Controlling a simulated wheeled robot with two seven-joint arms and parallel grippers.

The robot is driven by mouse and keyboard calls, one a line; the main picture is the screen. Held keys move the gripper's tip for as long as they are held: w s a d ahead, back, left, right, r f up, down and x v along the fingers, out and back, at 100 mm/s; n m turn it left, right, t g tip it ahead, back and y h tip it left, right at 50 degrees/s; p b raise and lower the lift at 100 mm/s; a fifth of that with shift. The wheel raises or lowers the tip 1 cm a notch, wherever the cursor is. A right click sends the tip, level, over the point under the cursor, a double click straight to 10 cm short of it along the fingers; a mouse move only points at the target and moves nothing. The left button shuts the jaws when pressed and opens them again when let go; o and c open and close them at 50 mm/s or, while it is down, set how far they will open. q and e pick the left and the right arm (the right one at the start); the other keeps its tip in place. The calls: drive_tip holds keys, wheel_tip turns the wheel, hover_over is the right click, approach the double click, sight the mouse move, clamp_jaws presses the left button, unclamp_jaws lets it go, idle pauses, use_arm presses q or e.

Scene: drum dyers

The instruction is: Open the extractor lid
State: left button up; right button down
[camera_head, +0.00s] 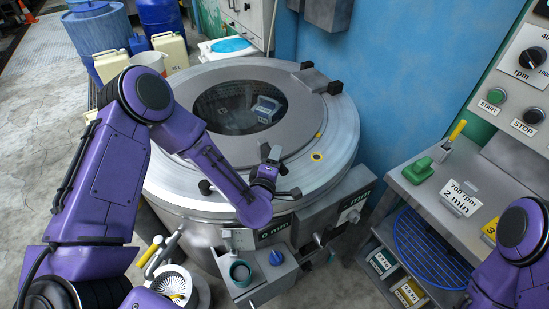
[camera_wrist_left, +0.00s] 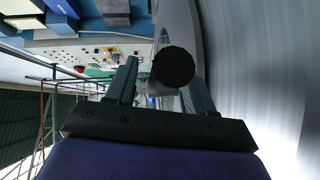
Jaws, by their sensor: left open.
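The extractor (camera_head: 180,199) is a large round steel drum machine in the middle of the head view. Its grey lid (camera_head: 305,112) lies flat and closed on top, with a dark round window and a hinge bracket at the back. My left gripper (camera_head: 269,168) is at the lid's front edge. In the left wrist view its fingers (camera_wrist_left: 163,75) are open, with a round black knob (camera_wrist_left: 173,67) between or just beyond them; I cannot tell whether they touch it. My right arm shows at the lower right, but its gripper is out of view.
A control panel with buttons (camera_head: 528,115) and a grey shelf (camera_head: 425,195) with a green-handled tool stand at the right. A blue barrel (camera_head: 100,35) and jerrycans (camera_head: 170,50) stand behind at the left. A box with a blue knob (camera_head: 277,257) sits at the extractor's front.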

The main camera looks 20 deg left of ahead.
use_arm(q)
drive_tip(key=shift+f, duration=0.1)
clamp_jaws()
drive_tip(key=w+d+r+p, duration=0.2)
drive_tip(key=w+r+p, duration=0.1)
drive_tip(key=r, duration=0.6)
drive_tip(key=w+d+r+p, duration=0.3)
drive_tip(key=r+p, duration=0.2)
drive_tip(key=r, duration=0.4)
drive_tip(key=w+d+r+p, duration=0.2)
drive_tip(key=w+r+p, duration=0.1)
drive_tip(key=r, duration=0.6)
drive_tip(key=shift+w+d+p, duration=0.25)
drive_tip(key=shift+w+p, duration=0.05)
drive_tip(key=shift+p, duration=0.55)
drive_tip(key=shift+f, duration=0.1)
unclamp_jaws()
